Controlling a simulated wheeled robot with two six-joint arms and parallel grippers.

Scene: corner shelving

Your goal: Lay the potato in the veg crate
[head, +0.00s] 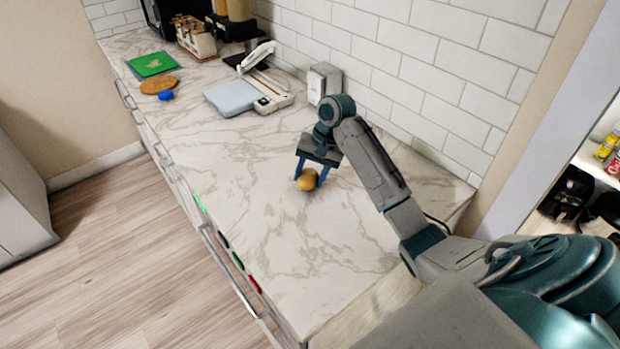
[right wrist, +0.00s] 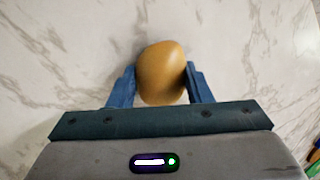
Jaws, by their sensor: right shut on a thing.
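The potato (head: 307,181) is a brown, rounded thing low over or on the marble counter in the head view. My right gripper (head: 309,176) reaches down over it and is shut on it. The right wrist view shows the potato (right wrist: 161,72) between the two blue fingers of the right gripper (right wrist: 161,86). I cannot tell whether the potato touches the counter. The veg crate is not recognisable in either view. My left gripper is not in view.
The marble counter (head: 240,165) is clear around the gripper. Further back are a green board (head: 152,64), a round brown mat (head: 158,84), a blue item (head: 166,95) and a grey-white device (head: 270,88). A tiled wall is behind; shelves with goods stand at the right edge.

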